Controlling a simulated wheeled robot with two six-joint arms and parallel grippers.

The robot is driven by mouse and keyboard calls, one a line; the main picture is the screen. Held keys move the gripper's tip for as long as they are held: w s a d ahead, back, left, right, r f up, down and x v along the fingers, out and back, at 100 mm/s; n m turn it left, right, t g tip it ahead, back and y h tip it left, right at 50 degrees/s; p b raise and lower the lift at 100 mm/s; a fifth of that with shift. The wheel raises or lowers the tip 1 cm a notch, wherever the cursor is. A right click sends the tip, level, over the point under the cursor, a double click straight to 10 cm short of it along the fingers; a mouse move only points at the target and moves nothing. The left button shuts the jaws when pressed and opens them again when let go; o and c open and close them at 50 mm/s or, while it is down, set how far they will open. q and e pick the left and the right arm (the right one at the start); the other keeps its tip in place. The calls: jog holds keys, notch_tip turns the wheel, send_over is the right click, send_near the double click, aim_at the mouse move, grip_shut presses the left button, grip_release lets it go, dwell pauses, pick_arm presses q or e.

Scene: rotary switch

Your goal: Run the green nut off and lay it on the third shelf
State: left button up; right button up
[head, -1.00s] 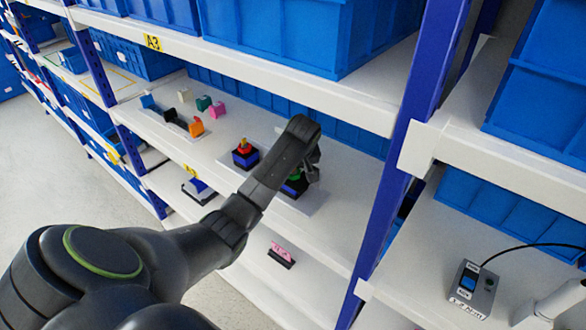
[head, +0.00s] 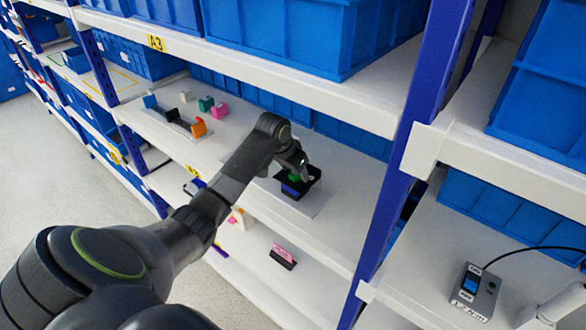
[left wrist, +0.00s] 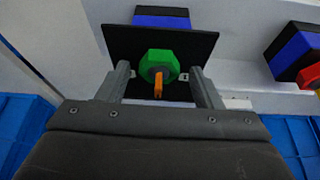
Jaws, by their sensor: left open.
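The green nut (head: 294,177) shows on a black and blue block (head: 298,186) on a white plate on the shelf in the head view. In the left wrist view the green nut (left wrist: 157,68) sits against a black panel (left wrist: 193,42), with a grey and orange stem end at its middle. My left gripper (head: 303,172) is at the nut; in the left wrist view its open fingers (left wrist: 161,75) stand on either side of it, with gaps showing. My right gripper is not in view.
Several small coloured blocks (head: 200,128) stand further left on the same shelf (head: 330,190). A pink item (head: 283,253) lies on the shelf below. A blue upright (head: 395,180) stands to the right. A grey switch box (head: 475,292) is at the lower right.

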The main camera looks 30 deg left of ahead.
pick_arm(q)
jog(key=m+h, duration=0.1)
jog(key=m, duration=0.1)
jog(key=m+h, duration=0.1)
jog(key=m, duration=0.2)
jog(key=shift+a+m+g, duration=0.15)
jog(key=shift+m+g, duration=0.15)
jog(key=c, duration=1)
